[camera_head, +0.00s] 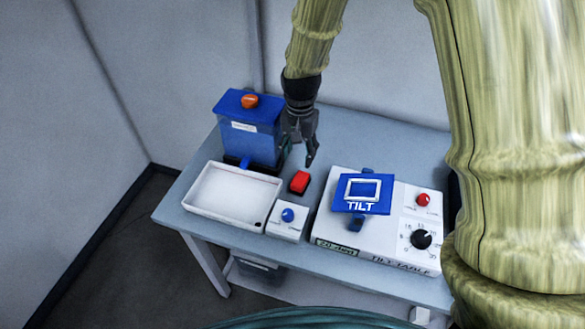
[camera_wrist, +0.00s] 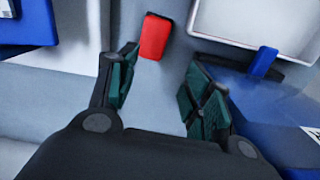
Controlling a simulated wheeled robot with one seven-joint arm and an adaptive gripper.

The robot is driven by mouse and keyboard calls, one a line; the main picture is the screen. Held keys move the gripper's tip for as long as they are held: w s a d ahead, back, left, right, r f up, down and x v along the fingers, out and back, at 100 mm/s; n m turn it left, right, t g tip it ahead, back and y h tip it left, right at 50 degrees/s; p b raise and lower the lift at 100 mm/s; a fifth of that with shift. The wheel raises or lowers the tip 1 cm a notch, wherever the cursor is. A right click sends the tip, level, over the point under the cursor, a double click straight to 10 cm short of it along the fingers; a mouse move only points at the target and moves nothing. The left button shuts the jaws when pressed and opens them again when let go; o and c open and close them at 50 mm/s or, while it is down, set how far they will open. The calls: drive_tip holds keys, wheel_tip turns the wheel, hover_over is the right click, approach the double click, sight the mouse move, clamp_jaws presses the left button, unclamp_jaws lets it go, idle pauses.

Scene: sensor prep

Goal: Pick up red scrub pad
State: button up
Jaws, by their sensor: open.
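The red scrub pad (camera_head: 299,182) is a small red block lying on the grey table, between the white tray and the tilt-table box. It also shows in the wrist view (camera_wrist: 155,37), just past the fingertips and nearer the left finger. My gripper (camera_head: 308,150) is above the table behind the pad, pointing down. In the wrist view my gripper (camera_wrist: 160,75) has its two green-padded fingers spread apart with nothing between them. The pad appears apart from both fingers.
A blue tank (camera_head: 250,135) with an orange knob stands left of my gripper. A white tray (camera_head: 213,213) is left of the pad. A small white box with a blue knob (camera_head: 287,215) sits in front. The tilt-table box (camera_head: 385,252) is right. Bare table (camera_head: 385,140) lies behind it.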

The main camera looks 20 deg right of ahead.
sight(300, 178)
drive_tip(key=shift+s+f, duration=0.3)
drive_tip(key=shift+s, duration=0.05)
drive_tip(key=s, duration=0.1)
drive_tip(key=s+f, duration=0.1)
drive_tip(key=s+p, duration=0.1)
drive_tip(key=shift+s+d+f, duration=0.15)
drive_tip(key=shift+s+f, duration=0.05)
drive_tip(key=shift+f, duration=0.15)
drive_tip(key=shift+s+r, duration=0.15)
drive_tip(key=shift+s, duration=0.25)
drive_tip(key=w+f+p, duration=0.1)
drive_tip(key=w+f, duration=0.2)
drive_tip(key=f, duration=0.1)
drive_tip(key=shift+w, duration=0.2)
drive_tip(key=shift+f+p, duration=0.35)
drive_tip(key=shift+p, duration=0.05)
drive_tip(key=shift+s+f, duration=0.15)
drive_tip(key=shift+f, duration=0.15)
drive_tip(key=shift+s+f+p, duration=0.2)
drive_tip(key=shift+s+p, duration=0.1)
drive_tip(key=shift+s, duration=0.65)
drive_tip(key=shift+w+a+f, duration=0.2)
drive_tip(key=shift+w+f, duration=0.55)
drive_tip(key=shift+f, duration=0.05)
drive_tip(key=shift+s+r, duration=0.35)
drive_tip(key=c, duration=0.8)
drive_tip(key=shift+w+f, duration=0.2)
drive_tip(key=shift+r, duration=0.1)
